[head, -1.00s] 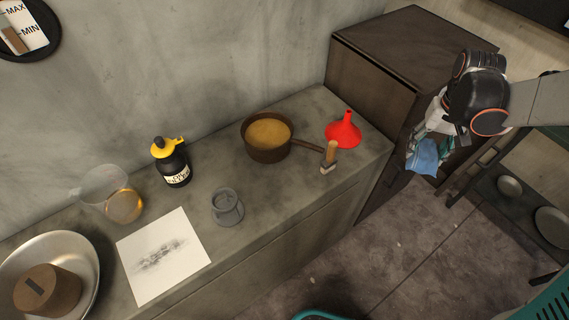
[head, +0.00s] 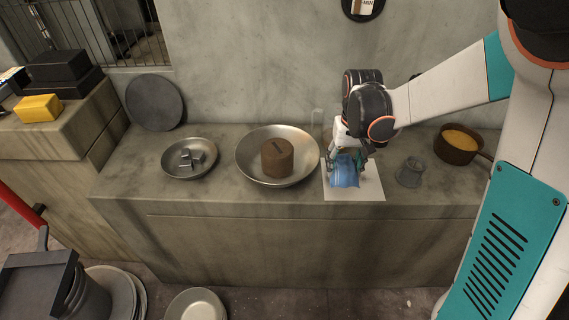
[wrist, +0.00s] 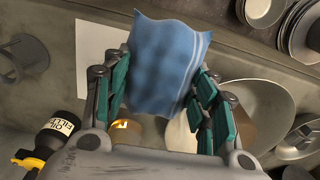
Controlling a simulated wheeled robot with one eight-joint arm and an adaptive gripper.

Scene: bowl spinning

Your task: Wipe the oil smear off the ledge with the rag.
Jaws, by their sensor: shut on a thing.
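A blue rag (head: 343,178) hangs from my gripper (head: 346,166) over the white sheet (head: 371,191) on the ledge (head: 215,208). In the wrist view, my gripper (wrist: 160,105) is shut on the rag (wrist: 166,65), with one finger at each side of the cloth. Part of the sheet (wrist: 97,42) shows plain white beside the rag there. The dark smear is not visible now; rag and gripper cover much of the sheet. I cannot tell whether the rag touches the sheet.
A large metal bowl (head: 246,153) with a brown weight (head: 277,158) stands just left of the sheet. A grey cup (head: 410,172) and brown pan (head: 455,151) stand to its right. The wrist view shows a black bottle (wrist: 58,135) and amber beaker (wrist: 126,132) close by.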

